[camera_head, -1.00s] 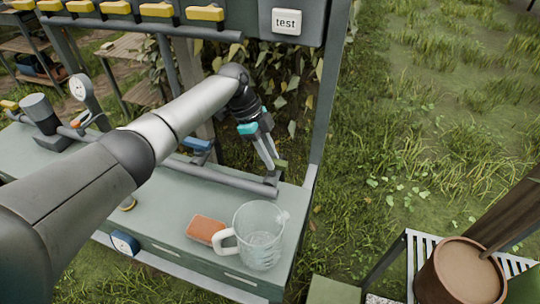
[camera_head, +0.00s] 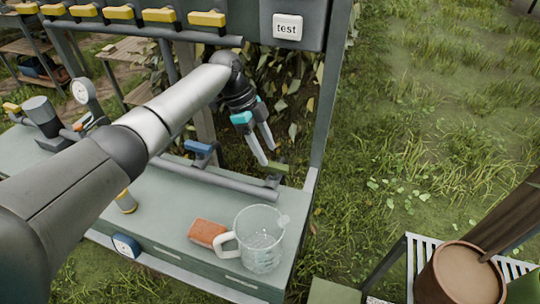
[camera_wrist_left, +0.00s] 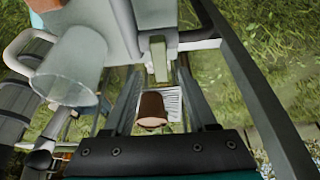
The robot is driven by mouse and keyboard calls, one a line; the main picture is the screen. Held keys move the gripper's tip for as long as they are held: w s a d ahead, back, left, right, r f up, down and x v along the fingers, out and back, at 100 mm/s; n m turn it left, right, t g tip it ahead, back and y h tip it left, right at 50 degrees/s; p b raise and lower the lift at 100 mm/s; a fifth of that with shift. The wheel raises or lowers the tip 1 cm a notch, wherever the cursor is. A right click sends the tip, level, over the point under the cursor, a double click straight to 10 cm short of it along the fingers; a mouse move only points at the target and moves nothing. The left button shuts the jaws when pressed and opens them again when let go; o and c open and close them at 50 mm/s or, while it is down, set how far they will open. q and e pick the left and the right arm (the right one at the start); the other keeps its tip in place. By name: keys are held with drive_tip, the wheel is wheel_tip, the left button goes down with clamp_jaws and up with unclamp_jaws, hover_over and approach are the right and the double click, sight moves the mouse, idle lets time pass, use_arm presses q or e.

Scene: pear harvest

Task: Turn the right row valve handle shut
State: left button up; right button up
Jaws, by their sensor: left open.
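The right row valve has a green handle (camera_head: 278,168) at the right end of the grey pipe (camera_head: 225,181) on the bench. In the left wrist view the handle (camera_wrist_left: 159,58) points across the pipe, in line with the gap between my fingers. My left gripper (camera_head: 268,156) is open and empty, its fingers pointing down just behind and above the green handle. I cannot tell whether a finger touches it. A second valve with a blue handle (camera_head: 200,147) sits further left on the pipe. My right gripper is not in view.
A clear measuring jug (camera_head: 260,243) and an orange-brown block (camera_head: 207,232) stand on the bench in front of the pipe. A post (camera_head: 325,110) rises right of the valve. A panel with yellow handles and a test button (camera_head: 287,27) hangs above. A gauge (camera_head: 82,91) stands left.

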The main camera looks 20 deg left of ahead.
use_arm(q)
drive_tip(key=p+v, duration=0.1)
drive_tip(key=v, duration=1)
drive_tip(key=shift+r, duration=0.15)
